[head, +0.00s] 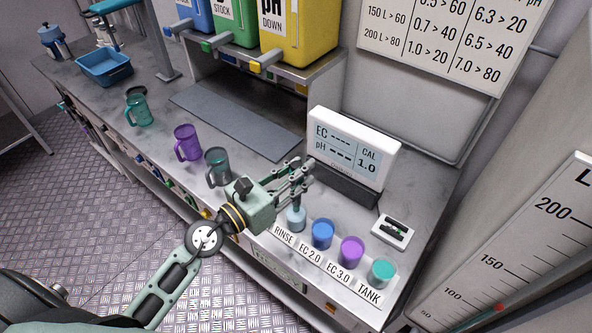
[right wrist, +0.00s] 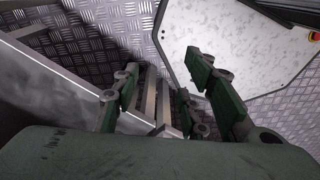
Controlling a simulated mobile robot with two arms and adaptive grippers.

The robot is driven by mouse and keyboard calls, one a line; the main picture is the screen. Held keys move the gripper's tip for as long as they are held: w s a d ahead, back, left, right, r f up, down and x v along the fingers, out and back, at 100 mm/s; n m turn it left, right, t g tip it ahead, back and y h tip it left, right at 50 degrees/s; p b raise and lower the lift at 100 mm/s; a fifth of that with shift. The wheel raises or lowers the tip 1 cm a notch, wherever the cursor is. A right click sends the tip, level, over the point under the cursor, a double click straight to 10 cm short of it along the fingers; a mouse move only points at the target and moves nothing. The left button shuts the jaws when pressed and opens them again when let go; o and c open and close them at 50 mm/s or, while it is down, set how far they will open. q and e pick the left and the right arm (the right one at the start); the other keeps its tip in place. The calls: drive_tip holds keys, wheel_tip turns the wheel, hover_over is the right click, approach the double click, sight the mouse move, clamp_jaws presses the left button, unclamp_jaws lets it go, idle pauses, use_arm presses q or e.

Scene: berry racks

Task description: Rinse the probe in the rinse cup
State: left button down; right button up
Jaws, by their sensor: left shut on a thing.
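My left gripper (head: 297,176) is shut on the probe (head: 298,196), a slim dark piece that hangs from the fingers. It stands over the rinse cup (head: 295,217), a pale blue cup behind the RINSE label. The probe's lower end meets the cup's mouth in the head view; how deep it sits inside, I cannot tell. The fingers hide the probe's upper part. My right gripper (right wrist: 163,85) shows in the right wrist view, with its fingers apart and nothing between them, away from the cups.
Blue EC 2.0 (head: 322,233), purple EC 3.0 (head: 350,250) and teal TANK (head: 382,272) cups stand to the right of the rinse cup. The meter (head: 352,150) stands behind. Several mugs, including a purple one (head: 187,143), line the bench's front edge. A small white device (head: 393,231) lies right.

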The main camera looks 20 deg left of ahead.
use_arm(q)
wheel_tip(320, 180, down, 3)
drive_tip(key=shift+a+r+b, duration=0.1)
drive_tip(key=shift+a+b, duration=0.05)
drive_tip(key=shift+b, duration=0.85)
wheel_tip(320, 180, down, 2)
drive_tip(key=shift+b, duration=0.9)
drive_tip(key=shift+f, duration=0.2)
use_arm(e)
drive_tip(key=f, duration=0.2)
drive_tip(key=w+f, duration=0.1)
drive_tip(key=f, duration=0.1)
drive_tip(key=shift+d+f, duration=0.1)
drive_tip(key=shift+f, duration=0.3)
drive_tip(key=shift+d, duration=0.55)
drive_tip(key=shift+a, duration=0.25)
use_arm(q)
drive_tip(key=shift+r, duration=0.1)
